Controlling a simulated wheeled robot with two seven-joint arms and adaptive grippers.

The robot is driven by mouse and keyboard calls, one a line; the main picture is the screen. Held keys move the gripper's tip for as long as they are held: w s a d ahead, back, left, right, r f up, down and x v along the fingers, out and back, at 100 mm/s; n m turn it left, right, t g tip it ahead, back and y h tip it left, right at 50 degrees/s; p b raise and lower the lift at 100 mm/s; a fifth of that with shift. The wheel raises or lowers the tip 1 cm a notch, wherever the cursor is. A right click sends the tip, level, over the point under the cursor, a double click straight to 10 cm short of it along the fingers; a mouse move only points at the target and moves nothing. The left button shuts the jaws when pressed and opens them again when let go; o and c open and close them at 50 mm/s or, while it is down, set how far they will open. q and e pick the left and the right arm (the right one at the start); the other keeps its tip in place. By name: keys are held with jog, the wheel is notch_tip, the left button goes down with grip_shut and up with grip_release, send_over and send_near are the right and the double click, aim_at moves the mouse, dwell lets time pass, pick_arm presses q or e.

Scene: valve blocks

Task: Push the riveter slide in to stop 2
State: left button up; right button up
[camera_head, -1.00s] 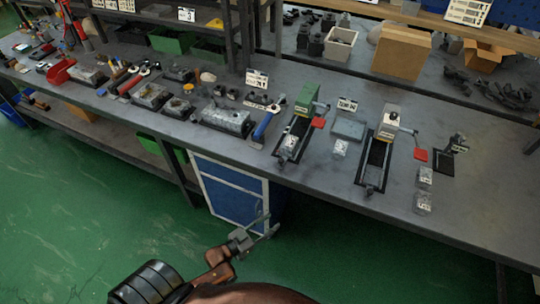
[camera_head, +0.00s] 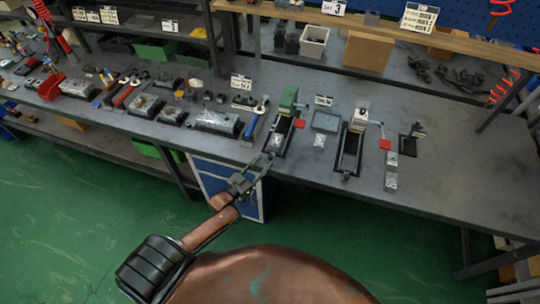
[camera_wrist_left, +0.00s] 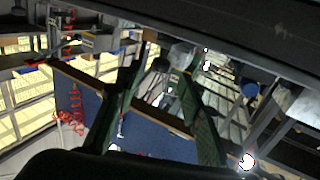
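Two small bench presses with black slide rails stand on the grey bench, one with a green head (camera_head: 287,97) and one with a pale head (camera_head: 360,118). I cannot read which is the riveter. The green press's slide rail (camera_head: 278,139) runs to the bench's front edge; the pale press's rail (camera_head: 348,150) lies to its right. Stop marks are too small to see. My left gripper (camera_head: 265,166) is open and empty, at the front edge near the green press's rail. Its spread fingers also show in the left wrist view (camera_wrist_left: 156,78). My right gripper is out of view.
Red-handled levers stick out right of both presses. A grey tray (camera_head: 326,121) sits between them; small clear boxes (camera_head: 391,181) lie right of the pale press. A blue-handled tool (camera_head: 254,124) lies left of the green press. The bench's right end is clear.

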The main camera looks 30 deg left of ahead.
aim_at(269, 157)
pick_arm(q)
jog(key=shift+w+d, duration=0.2)
jog(key=shift+w, duration=1.15)
jog(key=shift+w+d, duration=0.2)
jog(key=shift+w, duration=1.15)
jog(key=shift+c, duration=0.4)
grip_shut()
